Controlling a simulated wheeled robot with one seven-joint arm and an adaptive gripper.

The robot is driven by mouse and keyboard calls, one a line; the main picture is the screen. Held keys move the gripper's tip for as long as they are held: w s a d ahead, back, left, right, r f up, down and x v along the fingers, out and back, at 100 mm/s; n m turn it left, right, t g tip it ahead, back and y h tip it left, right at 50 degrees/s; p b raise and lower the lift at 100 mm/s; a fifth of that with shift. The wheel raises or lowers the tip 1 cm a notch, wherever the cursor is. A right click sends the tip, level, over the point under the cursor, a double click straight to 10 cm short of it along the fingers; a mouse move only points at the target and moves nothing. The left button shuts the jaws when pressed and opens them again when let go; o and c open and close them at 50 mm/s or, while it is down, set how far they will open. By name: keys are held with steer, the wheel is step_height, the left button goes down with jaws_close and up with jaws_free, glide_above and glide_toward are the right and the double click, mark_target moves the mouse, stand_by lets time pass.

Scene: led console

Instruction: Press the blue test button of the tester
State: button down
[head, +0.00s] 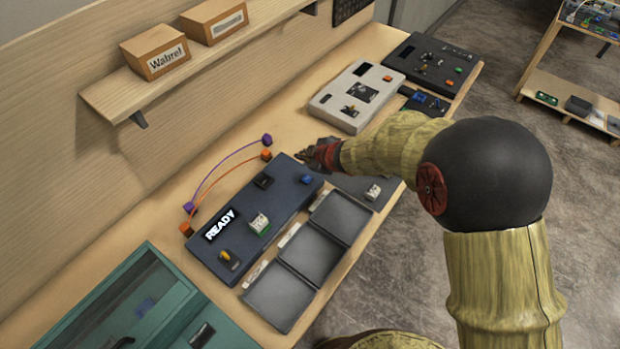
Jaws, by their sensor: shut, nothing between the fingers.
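The tester (205,259) is a dark blue-grey console lying on the wooden bench, with a display that reads READY. Its blue test button (307,179) sits near the far right corner of its top. A black part (264,181), a white-green block (259,223) and a yellow-handled switch (226,257) are also on its top. My gripper (302,156) is shut and empty, just beyond the far right end of the tester, beyond the blue button. Its fingertips are small and dark in the head view; I cannot tell their height above the bench.
Several grey trays (281,297) lie along the tester's front side. Orange and purple cables (225,172) lie behind it. A white console (337,107) and a dark console (408,58) stand farther back. A teal case (107,282) is at the near left. A shelf (107,99) with boxes overhangs the bench.

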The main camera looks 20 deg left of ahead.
steer(key=shift+f, duration=0.15)
steer(key=b, duration=0.8)
glide_above(305, 180)
step_height(305, 180, down, 8)
steer(key=shift+r, duration=0.25)
steer(key=shift+f+b, duration=0.35)
steer(key=shift+f, duration=0.15)
steer(key=shift+f, duration=0.15)
stand_by(0.5)
steer(key=shift+f, duration=0.3)
steer(key=shift+f+b, duration=0.45)
steer(key=shift+b, duration=0.1)
stand_by(0.5)
steer(key=shift+r, duration=0.15)
stand_by(0.3)
steer(key=shift+r+p, duration=0.8)
steer(key=shift+p, duration=0.2)
